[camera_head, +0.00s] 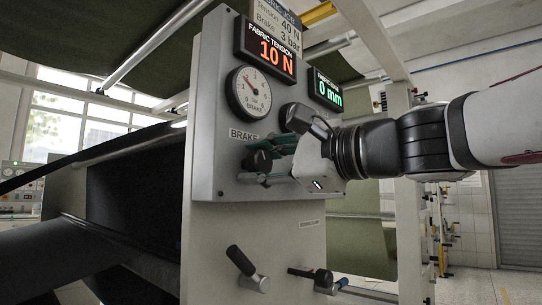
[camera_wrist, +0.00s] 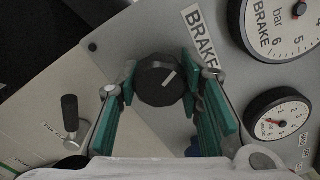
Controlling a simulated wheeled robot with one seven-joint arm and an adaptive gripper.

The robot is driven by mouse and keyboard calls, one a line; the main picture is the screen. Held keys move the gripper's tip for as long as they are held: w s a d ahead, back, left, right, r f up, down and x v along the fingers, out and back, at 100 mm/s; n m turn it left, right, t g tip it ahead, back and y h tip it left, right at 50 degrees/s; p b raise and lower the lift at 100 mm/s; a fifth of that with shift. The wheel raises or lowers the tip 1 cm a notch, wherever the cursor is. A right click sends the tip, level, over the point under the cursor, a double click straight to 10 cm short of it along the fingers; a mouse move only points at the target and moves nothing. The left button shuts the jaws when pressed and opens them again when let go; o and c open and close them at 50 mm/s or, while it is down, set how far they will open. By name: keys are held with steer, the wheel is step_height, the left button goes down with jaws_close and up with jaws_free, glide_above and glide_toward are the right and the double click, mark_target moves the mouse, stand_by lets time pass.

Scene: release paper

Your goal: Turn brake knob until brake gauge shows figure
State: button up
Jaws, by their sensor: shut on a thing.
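The brake knob (camera_head: 259,160) is a dark round knob with a pale marker line on the grey panel (camera_head: 212,120), beside the BRAKE label. In the wrist view the knob (camera_wrist: 160,80) sits between the green fingers of my gripper (camera_wrist: 158,82), which is shut on it from both sides. In the head view my gripper (camera_head: 266,170) reaches in from the right. The brake gauge (camera_head: 249,92) is a white round dial above the knob; its needle points to the upper left, its exact reading too small to tell. The wrist view shows part of this gauge (camera_wrist: 282,25).
A sign (camera_head: 279,25) reads Tension 40 N, Brake 3 bar. The red display (camera_head: 270,55) reads 10 N; the green display (camera_head: 326,90) reads 0 mm. A smaller gauge (camera_wrist: 277,122) is right of the knob. A lever (camera_head: 246,266) and a crank handle (camera_head: 312,276) stick out below.

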steer(key=shift+m+p, duration=0.3)
steer(key=shift+m, duration=0.5)
steer(key=o, duration=1.2)
steer(key=v, duration=1.2)
